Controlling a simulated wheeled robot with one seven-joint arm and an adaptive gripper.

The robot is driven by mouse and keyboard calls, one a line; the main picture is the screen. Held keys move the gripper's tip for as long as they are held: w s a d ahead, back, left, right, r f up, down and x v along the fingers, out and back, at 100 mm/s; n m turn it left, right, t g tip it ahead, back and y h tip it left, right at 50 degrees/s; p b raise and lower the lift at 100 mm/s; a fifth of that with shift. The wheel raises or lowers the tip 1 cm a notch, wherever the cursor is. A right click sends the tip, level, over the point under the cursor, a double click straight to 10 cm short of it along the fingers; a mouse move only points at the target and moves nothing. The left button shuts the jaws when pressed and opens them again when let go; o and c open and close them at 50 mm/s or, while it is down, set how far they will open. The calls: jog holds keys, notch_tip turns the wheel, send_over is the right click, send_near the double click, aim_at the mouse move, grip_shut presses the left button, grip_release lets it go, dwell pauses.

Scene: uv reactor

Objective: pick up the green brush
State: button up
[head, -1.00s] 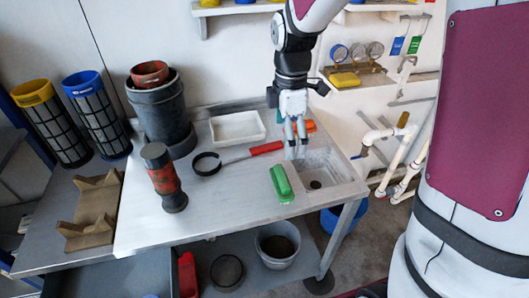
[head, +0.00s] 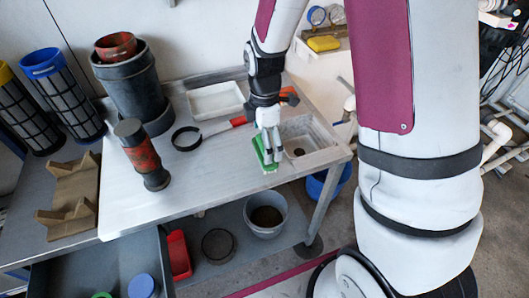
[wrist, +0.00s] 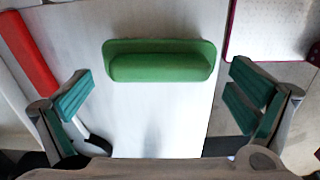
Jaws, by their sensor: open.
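The green brush (head: 259,151) lies on the white bench top near its front edge, just left of the sink, partly hidden behind my gripper (head: 272,150) in the head view. In the wrist view the green brush (wrist: 160,62) lies crosswise at the upper middle. My gripper (wrist: 160,110) is open there, with its teal-padded fingers wide apart and nothing between them. The brush lies ahead of the fingertips and apart from them.
A strap wrench with a red handle (head: 238,121) lies behind the brush, and a white tray (head: 215,112) stands farther back. The sink (head: 305,140) is to the right. A dark cylinder with a red band (head: 143,155) stands at the left. The bench front between is clear.

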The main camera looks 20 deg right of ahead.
jog(key=shift+f, duration=0.8)
jog(key=shift+c, duration=0.6)
jog(key=c, duration=1.1)
jog(key=shift+o, duration=0.2)
jog(key=shift+r, duration=0.15)
jog(key=shift+r, duration=0.65)
notch_tip(320, 180, up, 2)
jog(key=shift+d+r, duration=0.1)
jog(key=shift+r, duration=0.1)
jog(key=s+d+r+p, duration=0.1)
jog(key=s+p, duration=0.1)
jog(key=s, duration=1.1)
jog(key=shift+s+p, duration=0.35)
jog(key=shift+p, duration=0.05)
